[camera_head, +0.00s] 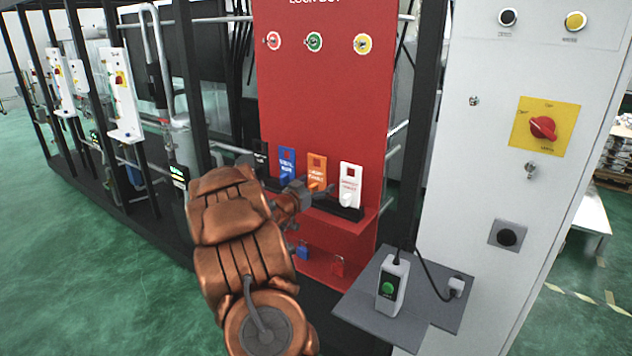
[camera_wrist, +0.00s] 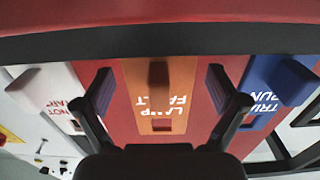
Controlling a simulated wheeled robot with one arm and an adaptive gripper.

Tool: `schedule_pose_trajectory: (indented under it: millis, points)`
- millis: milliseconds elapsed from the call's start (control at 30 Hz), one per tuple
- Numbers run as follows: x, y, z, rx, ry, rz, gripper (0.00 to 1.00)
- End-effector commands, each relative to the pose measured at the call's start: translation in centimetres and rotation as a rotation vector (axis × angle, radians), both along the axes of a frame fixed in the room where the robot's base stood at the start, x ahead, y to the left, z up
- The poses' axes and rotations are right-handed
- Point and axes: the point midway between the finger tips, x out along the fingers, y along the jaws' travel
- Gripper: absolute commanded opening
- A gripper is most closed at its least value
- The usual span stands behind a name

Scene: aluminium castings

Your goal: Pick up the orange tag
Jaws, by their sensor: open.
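The orange tag (camera_head: 317,166) stands upright in a dark holder on the red board, between a blue tag and a white tag. It has white lettering and a square opening near its top. In the wrist view the orange tag (camera_wrist: 178,72) sits in the middle, between my two spread fingers. My gripper (camera_wrist: 160,90) is open, with one finger on each side of the tag and visible gaps to it. In the head view my gripper (camera_head: 303,190) is just in front of the tag's lower part and partly hidden by my arm.
The blue tag (camera_head: 287,160) and white tag (camera_head: 350,176) stand close on either side. A black tag (camera_head: 260,155) is further left. A grey shelf (camera_head: 375,318) with a green-button box (camera_head: 391,284) juts out at the lower right.

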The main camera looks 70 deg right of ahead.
Motion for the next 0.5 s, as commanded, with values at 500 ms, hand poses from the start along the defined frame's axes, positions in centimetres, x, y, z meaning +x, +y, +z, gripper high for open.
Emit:
schedule_pose_trajectory:
  millis: [500]
  points:
    - [0.03, 0.03, 0.02, -0.001, -0.001, 0.0, 0.59]
